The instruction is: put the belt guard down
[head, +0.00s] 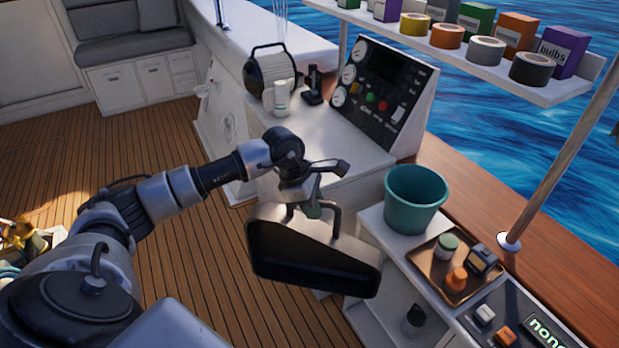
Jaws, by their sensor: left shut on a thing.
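The belt guard (308,254) is a dark, open-sided shell with a pale top edge and a handle on top. It hangs in the air in the middle of the head view, above the deck and beside the white counter. My left gripper (314,208) is above it and shut on its handle. The guard's long side is tilted slightly down to the right. The fingertips are partly hidden against the handle. My right gripper is not in view.
A teal bucket (416,198) and a brown tray (455,267) with small items stand on the white bench at right. A control panel (380,95) stands behind. A shelf (490,66) holds tapes and boxes. The wooden deck (200,262) is clear below left.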

